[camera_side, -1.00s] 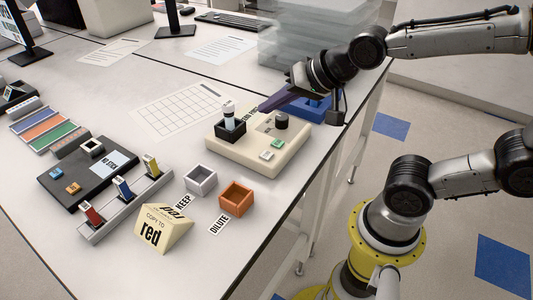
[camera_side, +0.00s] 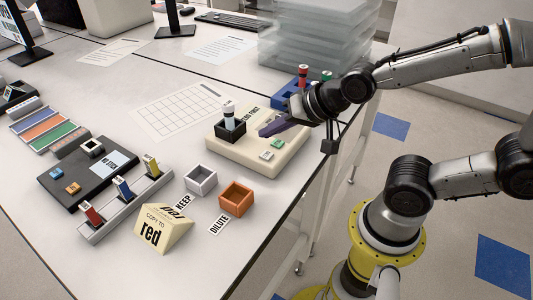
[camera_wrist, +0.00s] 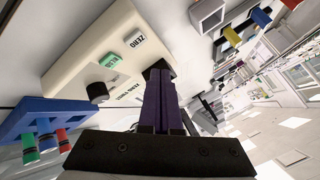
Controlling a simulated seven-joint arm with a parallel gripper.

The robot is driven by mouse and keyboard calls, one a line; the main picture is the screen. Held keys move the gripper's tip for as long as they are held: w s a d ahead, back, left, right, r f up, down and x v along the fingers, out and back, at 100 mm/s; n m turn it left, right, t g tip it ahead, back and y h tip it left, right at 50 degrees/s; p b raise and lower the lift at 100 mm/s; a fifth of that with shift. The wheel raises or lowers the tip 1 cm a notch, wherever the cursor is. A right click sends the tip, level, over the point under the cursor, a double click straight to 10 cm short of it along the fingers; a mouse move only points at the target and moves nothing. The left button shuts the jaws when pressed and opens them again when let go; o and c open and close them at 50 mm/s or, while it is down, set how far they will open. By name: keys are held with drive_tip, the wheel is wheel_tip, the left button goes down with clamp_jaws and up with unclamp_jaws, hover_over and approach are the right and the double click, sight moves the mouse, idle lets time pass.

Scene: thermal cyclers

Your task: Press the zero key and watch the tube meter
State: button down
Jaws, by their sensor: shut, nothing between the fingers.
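The cream tube meter (camera_side: 250,153) stands near the table's right edge. Its white zero key (camera_side: 265,155) shows at the front, with the lettering ZERO readable on the key in the wrist view (camera_wrist: 136,40). A green key (camera_side: 277,143) sits beside it. A capped tube (camera_side: 229,112) stands upright in the meter's black holder (camera_side: 229,132). My gripper (camera_side: 264,130), with purple fingers, is shut and empty over the meter's top, behind the keys and apart from the zero key. In the wrist view its fingertips (camera_wrist: 158,72) end by a dark part. The black knob (camera_wrist: 97,91) shows there.
A blue rack (camera_side: 290,98) with red- and green-capped tubes stands behind the meter. White and orange boxes (camera_side: 236,199) and a "red" sign block (camera_side: 163,230) are in front. Left are a dark device (camera_side: 80,178) and a slide rail. Clear plastic boxes stand at the back.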

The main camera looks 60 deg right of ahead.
sight(271, 159)
drive_tip(key=shift+f, duration=1.75)
drive_tip(key=shift+f, duration=0.1)
idle(0.6)
drive_tip(key=shift+f, duration=0.3)
drive_tip(key=shift+f, duration=0.4)
idle(0.9)
drive_tip(key=shift+r, duration=0.75)
drive_tip(key=shift+r, duration=2.55)
drive_tip(key=shift+d, duration=0.1)
